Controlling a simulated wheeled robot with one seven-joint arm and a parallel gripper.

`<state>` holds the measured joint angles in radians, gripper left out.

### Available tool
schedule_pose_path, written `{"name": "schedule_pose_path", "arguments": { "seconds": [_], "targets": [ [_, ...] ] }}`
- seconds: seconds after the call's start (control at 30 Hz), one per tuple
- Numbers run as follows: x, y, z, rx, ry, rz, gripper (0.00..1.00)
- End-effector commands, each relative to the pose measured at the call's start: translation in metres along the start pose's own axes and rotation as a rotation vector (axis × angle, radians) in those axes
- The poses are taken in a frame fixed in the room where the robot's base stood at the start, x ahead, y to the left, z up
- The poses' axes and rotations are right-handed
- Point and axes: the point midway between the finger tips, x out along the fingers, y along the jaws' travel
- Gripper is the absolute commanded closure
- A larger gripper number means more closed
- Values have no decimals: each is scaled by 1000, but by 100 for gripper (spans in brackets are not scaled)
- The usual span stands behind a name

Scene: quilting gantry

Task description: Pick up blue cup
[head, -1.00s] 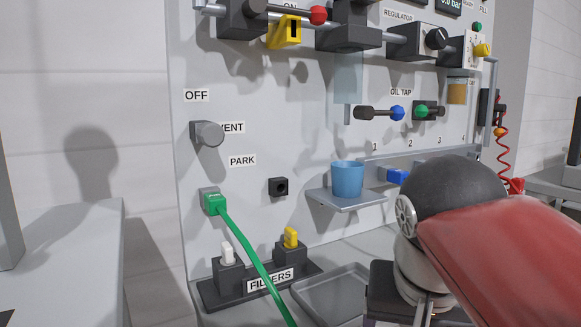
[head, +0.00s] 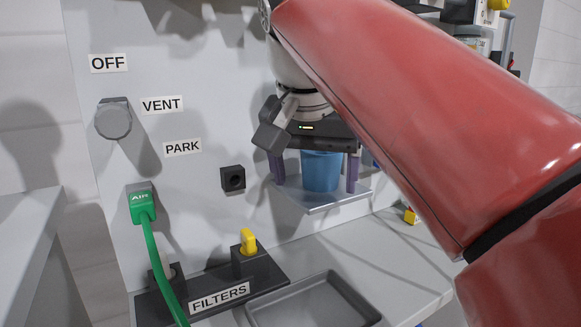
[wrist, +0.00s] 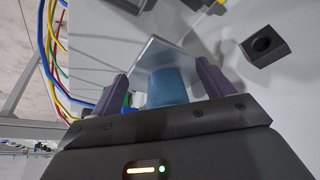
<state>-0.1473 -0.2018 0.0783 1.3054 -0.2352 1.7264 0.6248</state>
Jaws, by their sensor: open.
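The blue cup (head: 321,171) stands upright on a small grey shelf (head: 318,203) fixed to the panel. My gripper (head: 314,172) is open, with its two purple fingers pointing down, one on each side of the cup in the head view. In the wrist view the cup (wrist: 168,86) shows between the fingers of my gripper (wrist: 169,80), with a gap on either side. The cup's top is hidden behind the gripper body in the head view. I cannot tell whether either finger touches it.
A black square socket (head: 233,178) is on the panel just left of the shelf. A green AIR plug (head: 143,205) with its hose hangs further left. Below are the FILTERS block (head: 218,293) with a yellow plug (head: 248,241) and an empty grey tray (head: 312,306).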

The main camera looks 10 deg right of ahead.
Motion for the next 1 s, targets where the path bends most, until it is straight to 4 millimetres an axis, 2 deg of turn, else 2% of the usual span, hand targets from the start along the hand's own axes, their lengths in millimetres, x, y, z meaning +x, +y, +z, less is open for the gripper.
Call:
{"name": "schedule_pose_path", "arguments": {
  "seconds": [0.17,0.4,0.5,0.7,1.0],
  "targets": [
    [5,0,-12,1,-1,1,20],
    [20,0,-45,1,-1,2,20],
    [30,0,-42,0,0,1,20],
    [30,0,-42,1,0,0,21],
    [30,0,-42,1,0,0,61]
  ]
}}
